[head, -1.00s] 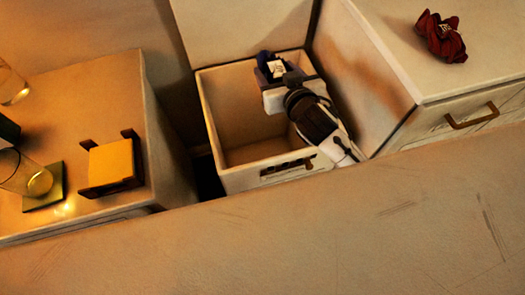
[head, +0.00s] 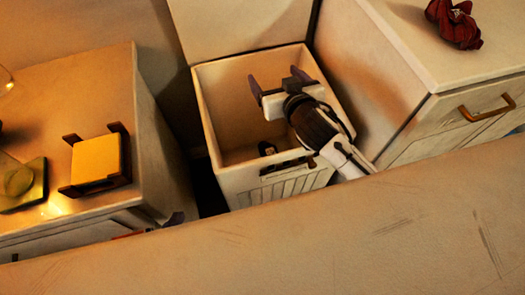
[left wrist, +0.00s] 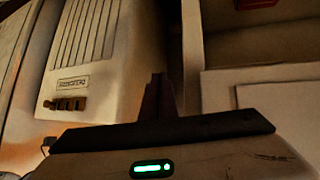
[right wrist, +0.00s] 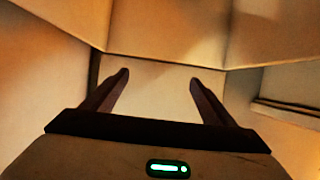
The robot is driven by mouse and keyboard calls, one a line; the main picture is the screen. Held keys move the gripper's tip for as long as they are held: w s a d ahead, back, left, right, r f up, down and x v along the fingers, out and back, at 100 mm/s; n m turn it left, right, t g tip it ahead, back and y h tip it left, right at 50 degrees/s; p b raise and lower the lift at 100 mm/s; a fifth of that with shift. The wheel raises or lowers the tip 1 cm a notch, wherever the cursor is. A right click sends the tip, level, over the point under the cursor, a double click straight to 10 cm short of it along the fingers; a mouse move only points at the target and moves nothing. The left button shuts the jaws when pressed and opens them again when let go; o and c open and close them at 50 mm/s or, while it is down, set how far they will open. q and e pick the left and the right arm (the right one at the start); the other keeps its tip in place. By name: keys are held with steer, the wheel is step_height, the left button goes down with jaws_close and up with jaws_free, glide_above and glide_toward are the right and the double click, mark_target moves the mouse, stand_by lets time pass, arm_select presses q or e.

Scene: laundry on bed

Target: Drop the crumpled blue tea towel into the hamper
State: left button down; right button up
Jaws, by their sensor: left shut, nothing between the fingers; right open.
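The hamper (head: 200,110) is an open cream box with its lid raised. My right gripper (head: 275,80) is over its opening, with the fingers spread and nothing between them; the right wrist view (right wrist: 158,80) also shows an empty gap. A small dark bundle with a pale patch, seemingly the blue tea towel (head: 267,149), shows low inside the hamper near the front wall, which hides part of it.
A dark red crumpled cloth (head: 456,24) lies on the cabinet (head: 410,60) at the right. The left bedside table (head: 95,85) carries a holder with yellow coasters (head: 97,158) and a green coaster (head: 25,190). The bed edge (head: 260,245) fills the front.

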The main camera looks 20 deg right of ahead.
steer(key=p+v, duration=0.2)
steer(key=v, duration=0.8)
steer(key=shift+s, duration=0.15)
steer(key=shift+r, duration=0.1)
